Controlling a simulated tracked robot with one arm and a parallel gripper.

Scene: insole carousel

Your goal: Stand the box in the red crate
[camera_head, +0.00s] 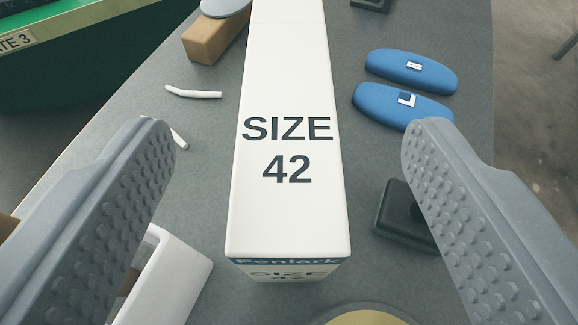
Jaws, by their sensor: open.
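A long white box (288,190) marked "SIZE 42" stands on the grey table, running away from me through the middle of the view. A blue band with partly hidden lettering shows on its near face. My gripper (281,135) is open, with one grey ridged finger on each side of the box and a visible gap on both sides. The fingers appear apart from the box. No red crate is in view.
Two blue cases (410,72) marked with white labels lie right of the box, with a black object (405,215) nearer. A wooden block (215,37), white pieces (193,92) and a white holder (168,275) lie left. A green structure (70,65) stands beyond the table's left edge.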

